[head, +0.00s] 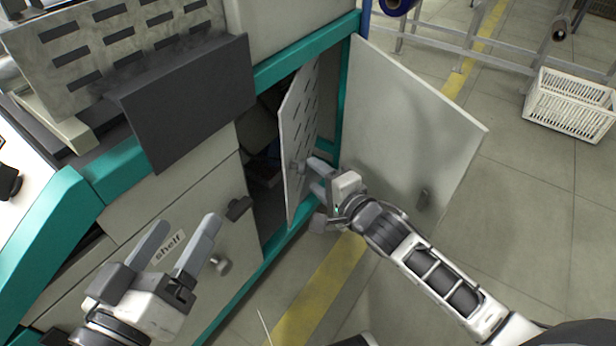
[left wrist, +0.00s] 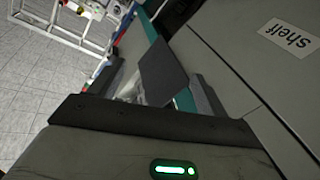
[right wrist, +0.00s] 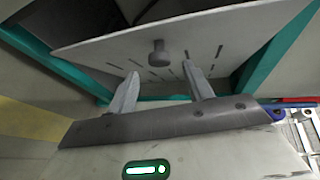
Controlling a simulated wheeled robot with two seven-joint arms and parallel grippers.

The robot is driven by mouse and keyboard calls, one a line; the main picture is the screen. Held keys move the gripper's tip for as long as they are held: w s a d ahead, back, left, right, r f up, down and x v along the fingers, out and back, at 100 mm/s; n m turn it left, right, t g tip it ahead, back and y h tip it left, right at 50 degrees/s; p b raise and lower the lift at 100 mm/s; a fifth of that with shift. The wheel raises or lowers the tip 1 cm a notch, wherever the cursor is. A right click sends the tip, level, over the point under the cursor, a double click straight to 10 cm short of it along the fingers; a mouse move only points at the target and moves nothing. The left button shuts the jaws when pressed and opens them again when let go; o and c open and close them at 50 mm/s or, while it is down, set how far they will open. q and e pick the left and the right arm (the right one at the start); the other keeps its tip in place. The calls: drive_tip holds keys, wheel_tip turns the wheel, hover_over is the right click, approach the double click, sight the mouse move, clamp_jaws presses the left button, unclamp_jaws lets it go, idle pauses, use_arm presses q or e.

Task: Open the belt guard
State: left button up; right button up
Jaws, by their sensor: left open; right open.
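The belt guard (head: 300,130) appears to be the pale slotted panel in the cabinet opening. It stands at an angle, with a dark gap on its left. In the head view my right gripper (head: 312,176) is open beside the panel's lower part, close to the knob; contact cannot be told. My left gripper (head: 188,226) is open and empty in front of the drawer front labelled "shelf" (head: 170,249).
A plain outer door (head: 410,120) stands wide open to the right of the cabinet, beside my right arm. A dark panel (head: 190,100) juts out at upper left. A white crate (head: 572,103) sits on the floor at far right. The floor in front is clear.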

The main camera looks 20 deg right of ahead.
sight(306, 169)
use_arm(q)
drive_tip(key=shift+w+a+r+m+t+h+b, duration=0.1)
drive_tip(key=shift+w+r+m+t+h+b, duration=0.1)
drive_tip(key=shift+w+r+m+t, duration=0.25)
drive_tip(key=shift+w+a+r+m+t+h+b, duration=0.1)
drive_tip(key=shift+r+m+t+b, duration=0.15)
drive_tip(key=shift+r, duration=0.35)
drive_tip(key=shift+w+a+r+m+t+h+b, duration=0.15)
drive_tip(key=shift+w+r+m+t, duration=0.2)
drive_tip(key=shift+r, duration=0.2)
use_arm(e)
drive_tip(key=shift+x, duration=2.1)
